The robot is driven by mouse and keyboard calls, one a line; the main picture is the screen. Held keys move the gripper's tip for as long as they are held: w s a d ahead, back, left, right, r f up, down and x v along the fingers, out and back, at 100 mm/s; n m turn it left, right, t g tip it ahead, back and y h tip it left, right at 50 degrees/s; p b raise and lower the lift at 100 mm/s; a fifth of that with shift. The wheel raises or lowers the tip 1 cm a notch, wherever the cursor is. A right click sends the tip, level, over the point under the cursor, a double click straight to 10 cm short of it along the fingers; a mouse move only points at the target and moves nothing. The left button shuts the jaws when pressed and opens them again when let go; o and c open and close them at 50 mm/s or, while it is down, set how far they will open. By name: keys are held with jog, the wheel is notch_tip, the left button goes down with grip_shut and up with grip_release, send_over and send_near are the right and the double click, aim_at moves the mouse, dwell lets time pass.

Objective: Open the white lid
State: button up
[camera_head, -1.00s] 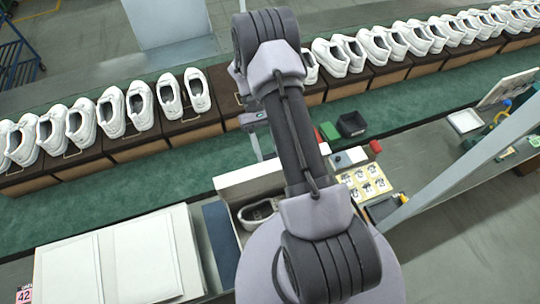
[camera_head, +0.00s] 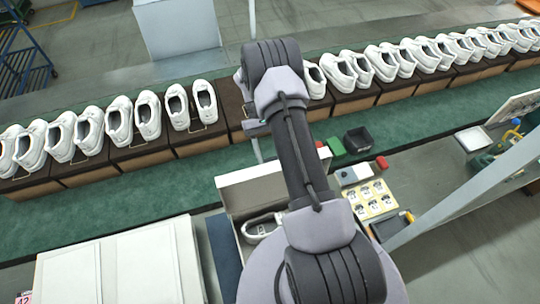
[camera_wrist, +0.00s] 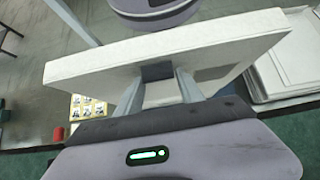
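The white lid (camera_head: 262,190) stands raised on the far side of an open box. A white shoe (camera_head: 262,226) lies inside, partly hidden by my arm. In the wrist view the lid (camera_wrist: 105,62) is a broad white slab across the middle. A small dark tab (camera_wrist: 157,71) shows at its edge. My gripper (camera_wrist: 159,74) has one finger on each side of this tab, and the tab fills the gap between the fingertips. It looks shut on the tab. In the head view the fingertips are mostly hidden behind my arm.
White closed boxes (camera_head: 125,262) lie to the left. A row of white shoes (camera_head: 147,117) stands on brown boxes along the green conveyor (camera_head: 90,195) behind. A card sheet (camera_head: 371,198), a dark bin (camera_head: 357,138) and a slanted grey post (camera_head: 470,192) are to the right.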

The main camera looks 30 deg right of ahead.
jog(key=shift+o, duration=1.2)
jog(key=shift+w, duration=0.15)
jog(key=p+v, duration=0.3)
jog(key=v, duration=0.9)
jog(key=shift+p, duration=0.35)
